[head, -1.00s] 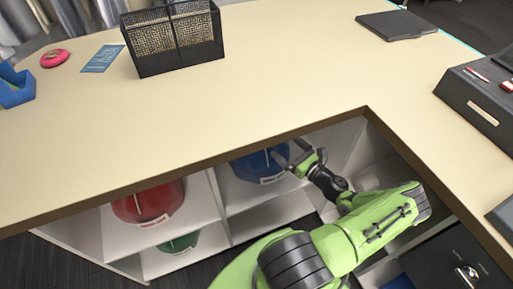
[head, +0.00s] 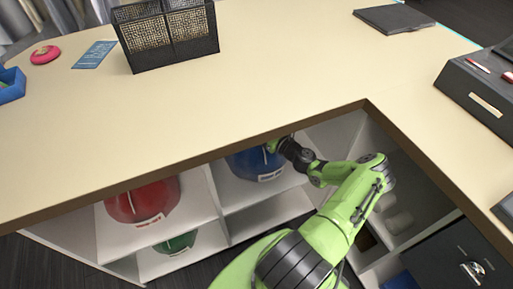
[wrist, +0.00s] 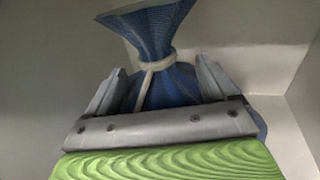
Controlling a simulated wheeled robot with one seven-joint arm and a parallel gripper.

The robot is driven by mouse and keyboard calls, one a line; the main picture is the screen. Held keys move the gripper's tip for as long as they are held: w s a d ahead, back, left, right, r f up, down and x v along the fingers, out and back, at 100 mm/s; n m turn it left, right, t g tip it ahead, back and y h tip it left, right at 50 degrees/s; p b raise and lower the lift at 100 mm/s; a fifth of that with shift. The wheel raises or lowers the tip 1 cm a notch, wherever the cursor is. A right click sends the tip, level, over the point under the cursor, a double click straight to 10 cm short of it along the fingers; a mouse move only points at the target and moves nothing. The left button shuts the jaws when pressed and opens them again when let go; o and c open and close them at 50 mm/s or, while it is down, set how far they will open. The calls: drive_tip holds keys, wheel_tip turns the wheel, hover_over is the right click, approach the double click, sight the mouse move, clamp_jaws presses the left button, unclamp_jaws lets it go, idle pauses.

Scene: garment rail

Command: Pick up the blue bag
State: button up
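The blue bag (head: 252,164) sits in an upper shelf compartment under the counter and carries a white label. In the wrist view, the blue bag (wrist: 170,88) has a flared top and a neck tied with a pale cord. My gripper (head: 272,146) reaches into that compartment at the bag's top. In the wrist view, the fingers of my gripper (wrist: 160,72) are apart, one on each side of the bag just below the tie. A gap shows beside the left finger. The bag's lower part is mostly hidden behind my gripper.
A red bag (head: 143,200) is in the left compartment and a green bag (head: 178,243) below it. The counter edge (head: 300,133) overhangs the shelves. A black mesh basket (head: 168,35) and a dark box (head: 482,90) stand on the counter. Shelf walls are close to my gripper.

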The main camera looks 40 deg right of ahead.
drive_tip(key=shift+s+f, duration=0.15)
drive_tip(key=shift+f, duration=0.1)
clamp_jaws()
idle(0.8)
drive_tip(key=shift+r, duration=0.15)
